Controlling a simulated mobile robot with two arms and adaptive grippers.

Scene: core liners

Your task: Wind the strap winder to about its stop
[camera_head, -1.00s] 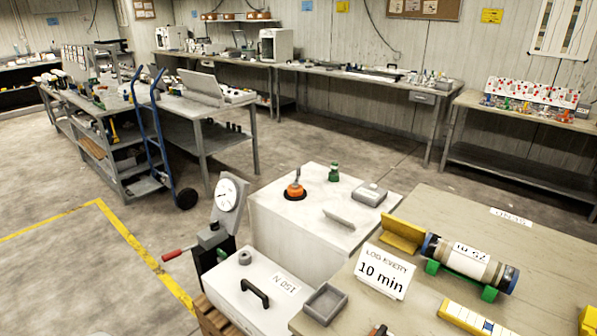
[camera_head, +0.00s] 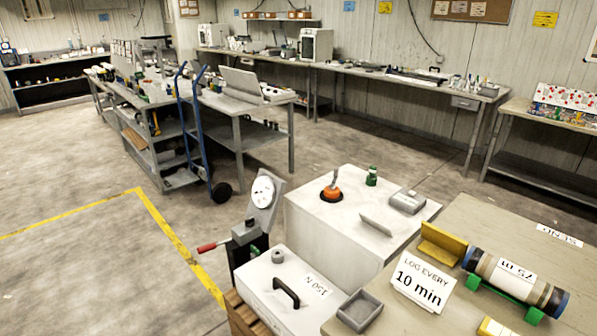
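A dark upright device with a round white dial (camera_head: 263,192) and a red-handled crank (camera_head: 212,246) stands left of the white boxes; it looks like the strap winder, though I see no strap for certain. The crank handle points out to the left. The dial's reading is too small to tell. Beside it is a white box (camera_head: 262,300) with a black handle and a "150 N" label. Neither of my grippers is in view.
A white cabinet (camera_head: 330,232) with an orange knob (camera_head: 332,190) stands behind. A wooden table (camera_head: 490,245) at right holds a "10 min" sign (camera_head: 421,282) and a core tube (camera_head: 515,278). A blue hand truck (camera_head: 196,130) stands by a bench. The left floor is open.

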